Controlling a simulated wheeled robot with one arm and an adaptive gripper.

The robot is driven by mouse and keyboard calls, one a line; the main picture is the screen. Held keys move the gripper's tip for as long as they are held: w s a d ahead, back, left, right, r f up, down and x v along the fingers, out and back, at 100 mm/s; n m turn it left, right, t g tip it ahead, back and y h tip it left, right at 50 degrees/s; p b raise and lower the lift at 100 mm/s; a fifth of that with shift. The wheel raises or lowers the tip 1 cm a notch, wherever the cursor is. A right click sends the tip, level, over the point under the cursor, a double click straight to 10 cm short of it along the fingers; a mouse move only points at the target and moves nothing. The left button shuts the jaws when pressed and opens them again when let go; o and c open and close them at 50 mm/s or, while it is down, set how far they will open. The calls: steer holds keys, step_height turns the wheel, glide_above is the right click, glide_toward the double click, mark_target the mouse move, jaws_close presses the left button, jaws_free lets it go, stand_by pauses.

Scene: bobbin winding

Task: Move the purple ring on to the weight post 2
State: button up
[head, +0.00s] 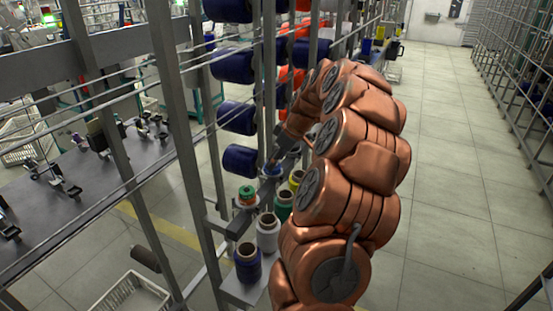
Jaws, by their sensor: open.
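My copper arm reaches up and over to the spool rack. Its grey gripper (283,150) is small in view and points down and left above the narrow rail. It is open, and I see nothing held in it. A small blue piece (271,168) is just below the fingertips; I cannot tell if they touch. A dark purple spool (248,268) stands upright on the lower shelf. I cannot pick out a separate purple ring or a numbered weight post.
A white spool (267,237), a green spool (283,207) and a yellow one (297,177) stand in a row on the shelf. Grey frame posts (182,140) and large blue bobbins (238,118) are close by. The tiled floor (450,170) at right is clear.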

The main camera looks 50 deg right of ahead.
steer(key=shift+r, duration=0.1)
steer(key=v, duration=1.2)
steer(key=shift+w+a, duration=0.1)
steer(key=shift+a, duration=0.05)
steer(key=s+a+f+g, duration=0.1)
steer(key=a+g, duration=0.1)
steer(key=a, duration=1.2)
steer(key=s+a+f+g, duration=0.1)
steer(key=s+a, duration=0.1)
steer(key=a, duration=1.3)
steer(key=s+a+f+m+g, duration=0.1)
steer(key=s+a+f, duration=0.2)
steer(key=s, duration=0.4)
steer(key=s+a+f+m+g+h, duration=0.1)
steer(key=s+a+f, duration=0.2)
steer(key=s, duration=0.4)
steer(key=s+a+f+m+g, duration=0.1)
steer(key=s+a+f, duration=0.2)
steer(key=s, duration=0.4)
steer(key=shift+a+f+g+h, duration=0.3)
steer(key=shift+a+f+g, duration=0.1)
steer(key=shift+a, duration=0.2)
